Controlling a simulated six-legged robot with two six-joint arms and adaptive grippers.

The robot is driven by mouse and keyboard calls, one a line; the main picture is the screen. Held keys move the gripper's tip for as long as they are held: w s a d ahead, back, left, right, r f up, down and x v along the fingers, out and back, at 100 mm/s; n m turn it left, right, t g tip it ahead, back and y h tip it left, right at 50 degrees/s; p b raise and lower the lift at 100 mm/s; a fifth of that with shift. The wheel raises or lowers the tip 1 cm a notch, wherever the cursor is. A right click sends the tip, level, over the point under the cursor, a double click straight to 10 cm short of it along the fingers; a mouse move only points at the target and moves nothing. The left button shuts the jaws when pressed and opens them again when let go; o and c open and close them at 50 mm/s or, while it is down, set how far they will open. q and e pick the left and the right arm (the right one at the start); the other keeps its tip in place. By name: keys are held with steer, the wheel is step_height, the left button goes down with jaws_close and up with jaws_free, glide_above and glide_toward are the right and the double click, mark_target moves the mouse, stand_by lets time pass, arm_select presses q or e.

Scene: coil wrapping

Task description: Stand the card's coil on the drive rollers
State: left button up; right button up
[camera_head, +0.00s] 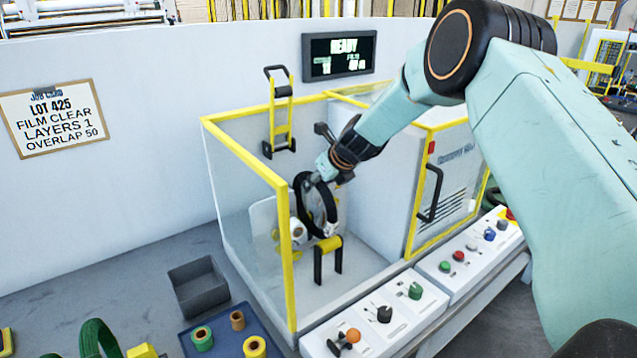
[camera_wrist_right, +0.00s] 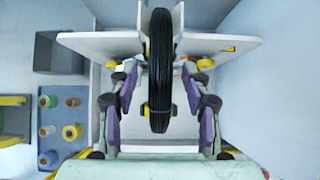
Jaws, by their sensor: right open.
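A black coil (camera_head: 303,203) stands upright inside the glazed machine enclosure, among the yellow drive rollers (camera_head: 328,243). In the right wrist view the coil (camera_wrist_right: 160,70) is edge-on between two pale guide plates (camera_wrist_right: 228,45), with a yellow roller beside its lower part. Whether its rim touches the rollers is hard to tell. My right gripper (camera_head: 335,172) reaches in from above. Its fingers (camera_wrist_right: 160,88) are open, one on each side of the coil with gaps showing. The job card (camera_head: 55,117) reads lot 425, film clear, layers 1, overlap 50. My left gripper is not in view.
Yellow-framed clear panels (camera_head: 245,150) surround the coil. Control boxes (camera_head: 385,315) with knobs line the front. A grey bin (camera_head: 198,287), a blue tray (camera_head: 228,325) of film rolls and a green coil (camera_head: 96,338) lie to the left.

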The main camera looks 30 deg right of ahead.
steer(key=shift+s+f, duration=0.1)
steer(key=shift+f, duration=0.15)
steer(key=v, duration=0.7)
steer(key=shift+r, duration=0.25)
steer(key=v, duration=0.4)
steer(key=shift+s+r, duration=0.2)
steer(key=shift+r, duration=0.1)
stand_by(0.5)
